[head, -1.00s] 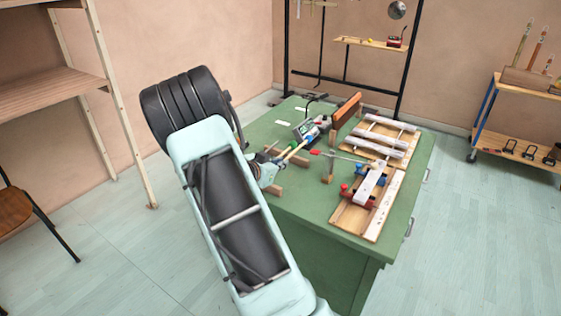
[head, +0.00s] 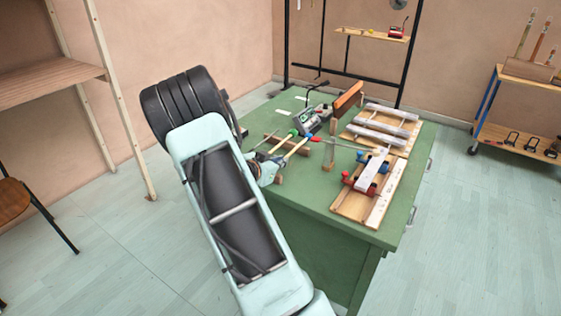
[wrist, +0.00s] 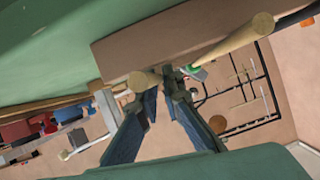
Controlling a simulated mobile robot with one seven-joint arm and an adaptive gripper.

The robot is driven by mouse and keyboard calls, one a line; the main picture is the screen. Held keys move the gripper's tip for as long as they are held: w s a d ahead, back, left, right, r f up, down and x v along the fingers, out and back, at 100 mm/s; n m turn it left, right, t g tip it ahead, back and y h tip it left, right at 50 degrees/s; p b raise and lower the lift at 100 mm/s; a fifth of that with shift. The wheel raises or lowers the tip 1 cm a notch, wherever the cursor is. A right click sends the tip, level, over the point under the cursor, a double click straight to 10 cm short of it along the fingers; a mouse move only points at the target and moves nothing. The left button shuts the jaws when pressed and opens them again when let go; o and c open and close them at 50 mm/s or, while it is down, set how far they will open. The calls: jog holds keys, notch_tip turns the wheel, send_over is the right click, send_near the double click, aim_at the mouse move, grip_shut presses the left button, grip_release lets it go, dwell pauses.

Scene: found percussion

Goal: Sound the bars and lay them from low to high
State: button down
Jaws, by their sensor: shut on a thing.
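My gripper (wrist: 160,92) is at the left side of the green bench and is shut on a pale wooden mallet stick (wrist: 143,80). In the head view this seems to be the blue-tipped mallet (head: 297,149). A green-tipped mallet (head: 279,143) lies beside it; its stick (wrist: 235,40) also shows in the wrist view, outside the fingers. Several pale bars (head: 381,131) lie on a wooden board at the back right. One pale bar (head: 372,172) rests across red and blue supports on the nearer board (head: 351,207). The held mallet's head is hidden in the wrist view.
The green bench (head: 310,205) has a clear front area. A trolley (head: 520,115) stands at the right; shelves (head: 50,80) at the left.

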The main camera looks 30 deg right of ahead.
jog(key=shift+f, duration=0.2)
jog(key=c, duration=2)
grip_release()
jog(key=v, duration=1.2)
jog(key=shift+a, duration=0.1)
